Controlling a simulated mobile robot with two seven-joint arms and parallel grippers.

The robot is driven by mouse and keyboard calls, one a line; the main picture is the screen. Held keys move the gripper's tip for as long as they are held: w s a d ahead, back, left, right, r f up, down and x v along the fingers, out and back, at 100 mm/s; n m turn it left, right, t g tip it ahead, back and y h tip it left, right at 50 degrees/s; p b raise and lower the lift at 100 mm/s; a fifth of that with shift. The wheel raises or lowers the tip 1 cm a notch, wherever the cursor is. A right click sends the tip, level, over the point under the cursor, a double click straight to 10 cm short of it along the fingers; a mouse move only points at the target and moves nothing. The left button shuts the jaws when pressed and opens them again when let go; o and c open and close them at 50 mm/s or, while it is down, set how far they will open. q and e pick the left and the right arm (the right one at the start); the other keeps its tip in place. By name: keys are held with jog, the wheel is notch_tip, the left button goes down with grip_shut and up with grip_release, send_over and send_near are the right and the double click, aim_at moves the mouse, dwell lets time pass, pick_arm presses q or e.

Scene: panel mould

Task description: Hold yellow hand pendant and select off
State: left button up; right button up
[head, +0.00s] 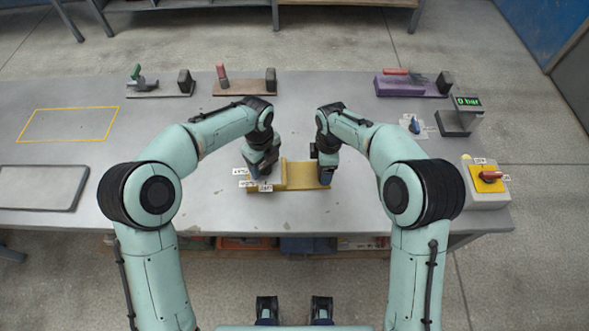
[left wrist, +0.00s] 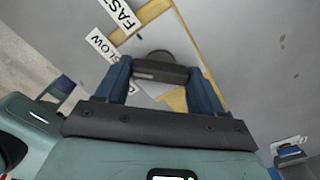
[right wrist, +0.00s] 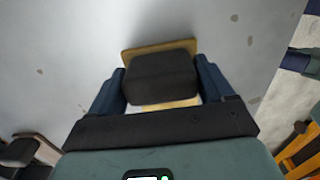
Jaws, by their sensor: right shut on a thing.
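The yellow hand pendant (head: 304,174) lies flat on the grey bench between my two arms. My right gripper (head: 327,176) is shut on a dark block-shaped grip (right wrist: 160,78) at the pendant's right end; the pendant's yellow edge (right wrist: 152,49) shows behind it. My left gripper (head: 262,172) is over the pendant's left part, its fingers open either side of a dark selector knob (left wrist: 160,70). White labels FAST (left wrist: 116,14) and SLOW (left wrist: 103,43) are by the knob. Small labels in the head view are too small to read, and I cannot make out OFF.
At the right stand a box with a yellow plate and red handle (head: 488,179), a display reading 0 bar (head: 467,101) and a blue-handled valve (head: 414,125). Clamps line the back edge. A grey tray (head: 40,188) and a yellow-outlined area (head: 68,124) are at the left.

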pick_arm(q)
jog(key=shift+n, duration=0.3)
jog(key=n, duration=0.3)
jog(key=shift+n, duration=2.5)
jog(key=o, duration=1.1)
jog(key=shift+c, duration=0.2)
notch_tip(320, 180, up, 12)
